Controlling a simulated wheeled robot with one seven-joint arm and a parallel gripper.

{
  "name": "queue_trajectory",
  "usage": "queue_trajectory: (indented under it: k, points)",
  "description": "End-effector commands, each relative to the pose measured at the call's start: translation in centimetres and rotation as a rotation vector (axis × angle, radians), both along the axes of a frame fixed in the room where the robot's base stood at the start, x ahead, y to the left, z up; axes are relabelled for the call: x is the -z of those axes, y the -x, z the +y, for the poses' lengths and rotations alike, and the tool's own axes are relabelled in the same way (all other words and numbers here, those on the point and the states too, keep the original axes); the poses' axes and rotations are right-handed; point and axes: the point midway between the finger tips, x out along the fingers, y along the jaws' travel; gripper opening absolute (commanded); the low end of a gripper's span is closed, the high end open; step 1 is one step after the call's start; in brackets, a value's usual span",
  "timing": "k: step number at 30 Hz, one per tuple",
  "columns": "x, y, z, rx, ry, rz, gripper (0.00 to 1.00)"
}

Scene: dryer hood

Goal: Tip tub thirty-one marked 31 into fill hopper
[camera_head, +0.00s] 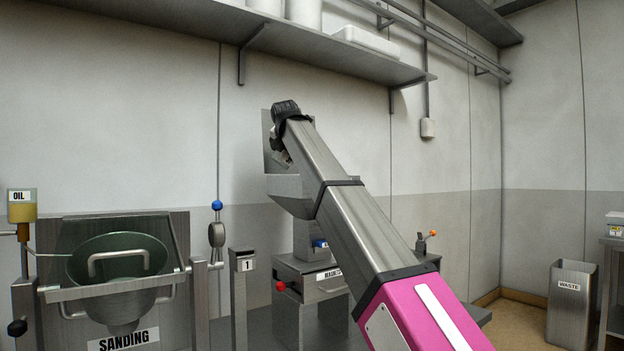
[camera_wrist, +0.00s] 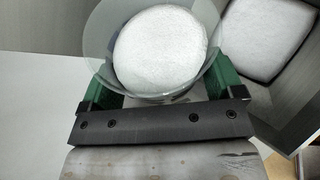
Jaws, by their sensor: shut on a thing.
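In the wrist view my gripper (camera_wrist: 162,98) is shut on a clear round tub (camera_wrist: 96,38), its green fingers on either side. White powder (camera_wrist: 160,50) shows inside the tub. No number shows on it, so I cannot read whether it is 31. The steel fill hopper (camera_head: 288,190) stands behind my arm in the head view, partly covered by it. In the wrist view a steel hopper-like wall (camera_wrist: 235,22) frames a white surface (camera_wrist: 265,35) right of the tub.
A shelf (camera_head: 330,62) runs above. A sanding machine (camera_head: 125,270) and an oil bottle (camera_head: 22,208) stand at left. A post marked 1 (camera_head: 243,290) is left of the machine under the hopper. A waste bin (camera_head: 570,310) stands at right, with open floor beside it.

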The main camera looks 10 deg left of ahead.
Motion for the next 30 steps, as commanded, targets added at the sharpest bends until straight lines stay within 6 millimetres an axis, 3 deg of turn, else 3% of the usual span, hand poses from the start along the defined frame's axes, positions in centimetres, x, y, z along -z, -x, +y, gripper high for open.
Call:
queue_trajectory:
  k: [30]
  points:
    - [0.38,-0.2,-0.41,0.0,-0.125,0.059,0.54]
